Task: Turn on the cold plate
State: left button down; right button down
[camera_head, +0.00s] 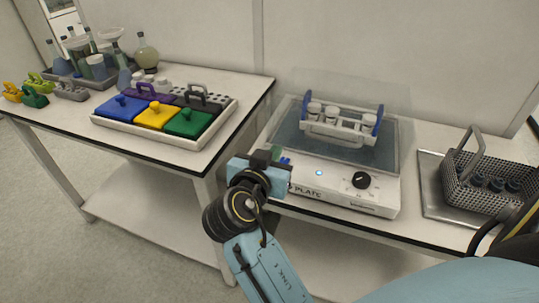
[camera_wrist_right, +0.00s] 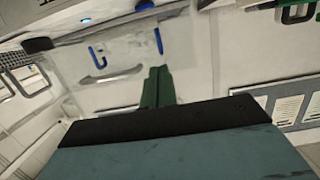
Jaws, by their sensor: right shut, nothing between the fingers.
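The cold plate (camera_head: 345,188) is a white box with a grey top on the right table. Its front shows the word "PLATE", a black round knob (camera_head: 361,180) and a small blue light (camera_head: 319,173) that is lit. A white rack (camera_head: 340,127) with blue ends and several white-capped vials stands on its top. My right gripper (camera_head: 278,154) is in front of the plate's left front end and hides part of it. Its green fingers (camera_wrist_right: 157,88) are closed together and empty in the right wrist view. Contact with the plate cannot be told. My left gripper is not in view.
A wire basket (camera_head: 488,184) with dark-capped vials sits on a metal tray right of the plate. The left table holds a white tray (camera_head: 103,124) of coloured blocks and glassware behind. A gap separates the tables.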

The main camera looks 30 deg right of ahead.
jog(key=v, duration=0.2)
jog(key=shift+s+a+r, duration=0.2)
jog(key=shift+r, duration=0.15)
